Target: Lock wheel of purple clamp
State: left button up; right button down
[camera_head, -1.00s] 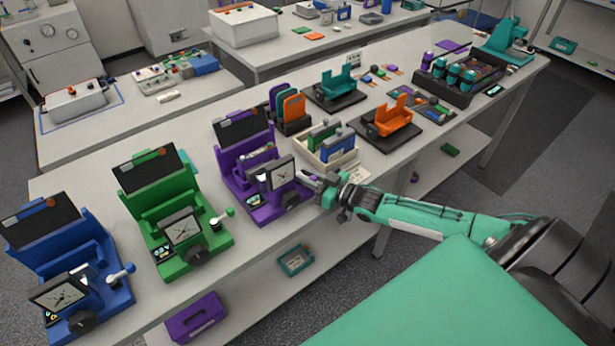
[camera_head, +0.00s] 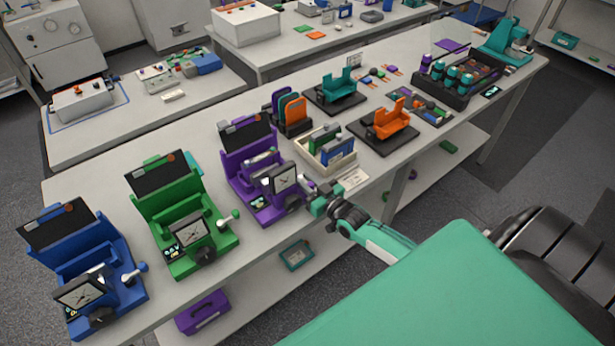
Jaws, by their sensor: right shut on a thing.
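The purple clamp (camera_head: 236,178) stands on the bench between the green clamp and a cream rack. Its square dial (camera_head: 285,180) faces the front. Its dark wheel (camera_head: 293,203) sits low beside the dial and is partly hidden by my right gripper (camera_head: 303,205). The right gripper reaches in from the right and is shut on the wheel; its fingertips are small and partly hidden. The clamp's lever cannot be made out clearly. My left gripper is out of view.
The green clamp (camera_head: 155,204) and blue clamp (camera_head: 75,262) stand to the left. The cream rack (camera_head: 311,157) and orange holder (camera_head: 392,126) stand to the right. A white label card (camera_head: 354,178) lies beside the gripper. The bench's front edge runs just below.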

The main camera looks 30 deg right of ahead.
jog(key=shift+w+a+r+m+h+p, duration=0.1)
jog(key=shift+r+m+h+p, duration=0.15)
jog(key=shift+m+h+p, duration=0.45)
jog(key=shift+f, duration=0.1)
jog(key=c, duration=1.3)
grip_release()
jog(key=shift+f, duration=0.1)
jog(key=shift+f+b, duration=0.1)
jog(key=shift+b, duration=0.2)
